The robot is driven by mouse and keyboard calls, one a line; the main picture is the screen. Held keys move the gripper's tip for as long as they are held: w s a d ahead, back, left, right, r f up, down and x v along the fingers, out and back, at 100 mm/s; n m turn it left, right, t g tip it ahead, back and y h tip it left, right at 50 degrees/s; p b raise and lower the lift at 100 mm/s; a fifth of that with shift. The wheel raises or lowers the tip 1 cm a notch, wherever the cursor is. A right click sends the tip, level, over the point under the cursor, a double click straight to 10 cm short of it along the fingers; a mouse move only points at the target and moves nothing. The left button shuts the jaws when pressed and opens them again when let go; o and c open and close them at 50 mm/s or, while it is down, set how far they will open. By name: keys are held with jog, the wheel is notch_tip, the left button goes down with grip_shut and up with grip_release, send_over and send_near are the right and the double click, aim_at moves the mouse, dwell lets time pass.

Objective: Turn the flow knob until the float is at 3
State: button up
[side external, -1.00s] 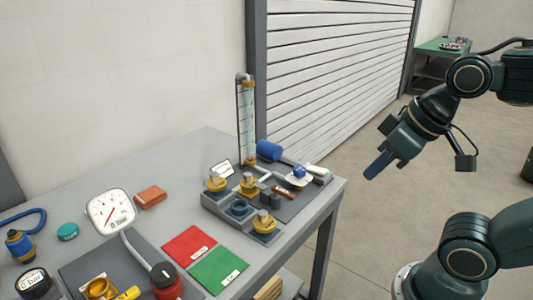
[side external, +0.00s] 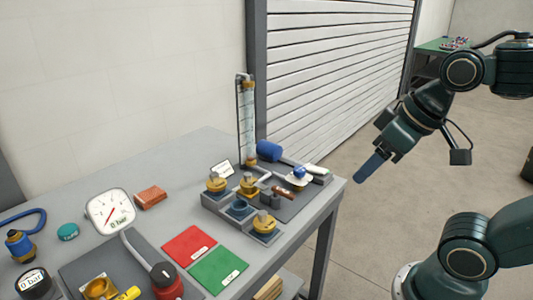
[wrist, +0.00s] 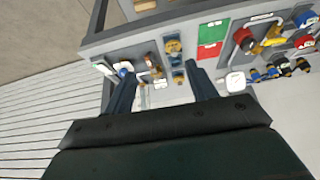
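A tall clear flow tube (side external: 248,120) with brass-coloured ends stands upright at the back of the grey bench. Its float and scale marks are too small to read. A blue knob (side external: 299,171) sits on a white base near the bench's right end, and I cannot tell for sure that it is the flow knob. In the wrist view a blue knob (wrist: 124,72) shows near the tip of the left finger. My gripper (side external: 369,168) is in the air to the right of the bench, apart from everything. Its two fingers (wrist: 160,75) are spread and empty.
A grey block with several brass and blue fittings (side external: 241,207) stands left of the blue knob. A blue cylinder (side external: 269,151) lies behind. Red (side external: 188,246) and green (side external: 218,270) plates, a white gauge (side external: 111,212) and a brick-red block (side external: 150,197) occupy the bench further left.

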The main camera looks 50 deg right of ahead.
jog(key=w+d+r+m+g, duration=0.1)
jog(key=w+d+r+m, duration=0.15)
jog(key=w, duration=0.55)
jog(key=m+g, duration=0.4)
jog(key=m, duration=0.2)
send_over(300, 168)
notch_tip(300, 168, down, 9)
jog(key=shift+a+f, duration=0.1)
jog(key=shift+a, duration=0.05)
jog(key=shift+f, duration=0.15)
notch_tip(300, 168, down, 14)
jog(key=shift+r, duration=0.25)
jog(key=c, duration=1)
